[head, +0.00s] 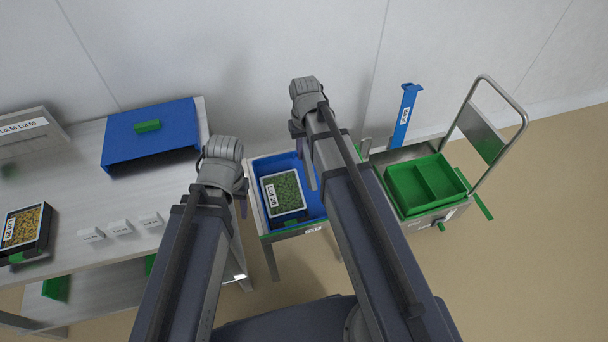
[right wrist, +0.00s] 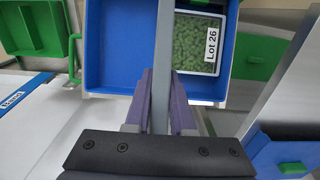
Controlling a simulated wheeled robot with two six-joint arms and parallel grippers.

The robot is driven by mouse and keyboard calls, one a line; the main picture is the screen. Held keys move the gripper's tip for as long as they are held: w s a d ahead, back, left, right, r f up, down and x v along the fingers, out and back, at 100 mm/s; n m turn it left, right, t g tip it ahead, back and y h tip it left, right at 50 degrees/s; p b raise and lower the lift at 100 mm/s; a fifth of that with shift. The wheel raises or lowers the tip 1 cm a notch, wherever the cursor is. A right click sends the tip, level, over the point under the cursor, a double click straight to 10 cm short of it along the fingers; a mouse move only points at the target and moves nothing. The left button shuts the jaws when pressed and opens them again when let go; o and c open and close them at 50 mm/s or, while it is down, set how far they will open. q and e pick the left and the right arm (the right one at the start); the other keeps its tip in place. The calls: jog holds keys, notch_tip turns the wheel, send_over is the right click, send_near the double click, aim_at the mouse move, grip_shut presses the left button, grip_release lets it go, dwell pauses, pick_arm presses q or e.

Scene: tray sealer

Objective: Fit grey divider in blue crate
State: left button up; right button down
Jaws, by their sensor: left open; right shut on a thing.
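The blue crate (head: 259,165) sits on a stand between the bench and the sealer; it also shows in the right wrist view (right wrist: 108,55). A Lot 26 tray of green contents (head: 284,192) lies in it. My right gripper (right wrist: 161,92) is shut on the grey divider (right wrist: 163,50), seen edge-on over the crate, with the tray to its right and bare blue floor to its left. Whether the divider touches the crate floor is hidden. In the head view my right gripper (head: 311,178) is over the crate's right part. My left gripper (head: 241,207) is open at the crate's left side.
The sealer with a green two-compartment holder (head: 425,185) and raised metal handle (head: 520,115) stands at right.

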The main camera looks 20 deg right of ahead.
aim_at(305, 143)
notch_tip(305, 143, down, 8)
jog(key=b, duration=0.7)
jog(key=shift+f, duration=0.2)
jog(key=shift+f+b, duration=0.65)
jog(key=shift+b, duration=0.15)
jog(key=c, duration=0.8)
grip_release()
jog(key=shift+o, duration=0.2)
jog(key=shift+r, duration=0.2)
notch_tip(305, 143, up, 13)
jog(key=p, duration=1.3)
jog(key=s+a+n+h, duration=0.1)
jog(key=s+a+n, duration=0.2)
jog(key=s+a, duration=0.7)
jog(key=s, duration=0.4)
jog(key=shift+s+a, duration=0.15)
jog(key=shift+a, duration=0.1)
